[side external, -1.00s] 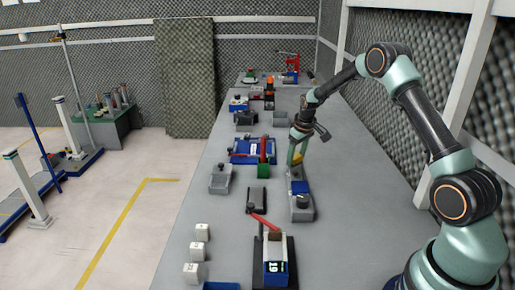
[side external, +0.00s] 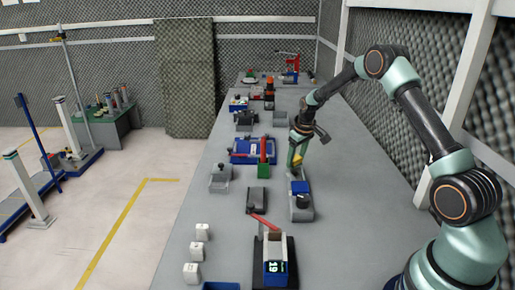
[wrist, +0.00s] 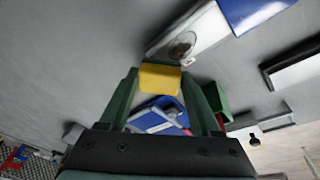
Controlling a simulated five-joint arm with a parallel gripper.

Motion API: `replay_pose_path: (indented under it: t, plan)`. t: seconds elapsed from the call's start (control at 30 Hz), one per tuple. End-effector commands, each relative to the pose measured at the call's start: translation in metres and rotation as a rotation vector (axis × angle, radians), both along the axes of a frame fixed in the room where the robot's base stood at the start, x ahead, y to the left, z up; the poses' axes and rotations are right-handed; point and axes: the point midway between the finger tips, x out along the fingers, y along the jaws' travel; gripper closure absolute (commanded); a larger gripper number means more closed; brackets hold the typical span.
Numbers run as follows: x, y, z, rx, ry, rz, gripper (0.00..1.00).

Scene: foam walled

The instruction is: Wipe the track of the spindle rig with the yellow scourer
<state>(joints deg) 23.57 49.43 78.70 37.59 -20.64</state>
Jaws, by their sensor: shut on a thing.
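My gripper (side external: 297,160) is shut on the yellow scourer (wrist: 160,78), which sits between the two green fingers in the wrist view. In the side view the scourer (side external: 297,161) shows as a small yellow patch at the fingertips. A long grey unit with a blue block (side external: 300,187) on it lies just on the near side of my gripper. It looks like the spindle rig, but I cannot be sure. In the wrist view its pale bed (wrist: 207,30) lies just beyond the scourer, with a round part on it. I cannot tell whether the scourer touches the bed.
A blue-framed fixture (side external: 243,151) and a green block (side external: 263,171) stand left of my gripper. A unit with a red lever and display (side external: 275,267) and several white blocks (side external: 197,250) are nearer. Bench surface right of the rig is clear.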

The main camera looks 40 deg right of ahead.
Motion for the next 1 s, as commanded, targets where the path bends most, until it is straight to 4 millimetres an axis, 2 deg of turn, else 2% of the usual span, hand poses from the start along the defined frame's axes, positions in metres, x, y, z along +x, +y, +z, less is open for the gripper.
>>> replay_pose_path:
  t: [0.77, 1.0]
  plan:
    - [0.0, 0.0, -0.012, 0.0, 0.0, 0.0, 0.8]
    - [-0.012, 0.012, -0.011, 0.003, -0.001, 0.002, 0.8]
